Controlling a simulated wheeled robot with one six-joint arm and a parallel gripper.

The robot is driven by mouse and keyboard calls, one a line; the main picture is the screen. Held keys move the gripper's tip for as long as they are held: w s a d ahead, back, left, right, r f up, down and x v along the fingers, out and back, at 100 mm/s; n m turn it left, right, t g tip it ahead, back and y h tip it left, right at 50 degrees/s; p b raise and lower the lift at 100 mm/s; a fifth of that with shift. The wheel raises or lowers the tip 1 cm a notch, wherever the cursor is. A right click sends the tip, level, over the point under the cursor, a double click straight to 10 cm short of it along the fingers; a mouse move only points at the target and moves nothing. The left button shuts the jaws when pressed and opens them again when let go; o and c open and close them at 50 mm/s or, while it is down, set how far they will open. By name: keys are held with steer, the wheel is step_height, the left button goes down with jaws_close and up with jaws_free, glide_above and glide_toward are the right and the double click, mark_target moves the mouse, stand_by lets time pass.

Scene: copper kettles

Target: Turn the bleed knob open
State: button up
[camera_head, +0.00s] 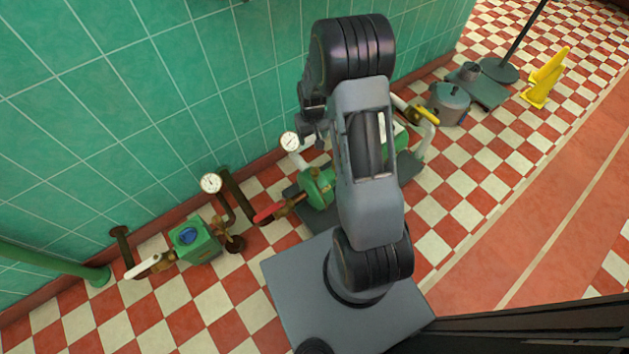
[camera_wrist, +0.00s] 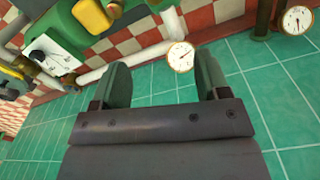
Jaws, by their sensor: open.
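I cannot tell for sure which part is the bleed knob. A blue round knob (camera_head: 188,236) sits on top of a green box (camera_head: 201,248) in the pipe line at the lower left. A yellow knob-like part (camera_wrist: 92,18) shows on a green body at the top left of the wrist view. My gripper (camera_wrist: 163,70) is open and empty, with its two fingers apart in the wrist view. A round white gauge (camera_wrist: 180,56) shows beyond the gap between them. In the head view my arm hides part of the green pump (camera_head: 318,187).
A red lever (camera_head: 268,214), a white lever (camera_head: 143,267) and a yellow lever (camera_head: 428,116) sit along the pipes. Gauges (camera_head: 211,183) stand by the green tiled wall (camera_head: 120,100). A grey pot (camera_head: 449,103) and yellow floor sign (camera_head: 545,80) stand at right. The floor front right is clear.

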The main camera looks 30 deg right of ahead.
mark_target(315, 170)
steer(key=f+b, duration=0.2)
steer(key=f, duration=0.5)
steer(key=f+b, duration=0.2)
steer(key=f, duration=0.5)
steer(key=d+f+b, duration=0.1)
steer(key=f+b, duration=0.2)
steer(key=f, duration=0.4)
steer(key=shift+w+f, duration=0.2)
steer(key=shift+f, duration=0.15)
steer(key=shift+c, duration=0.2)
steer(key=c, duration=0.9)
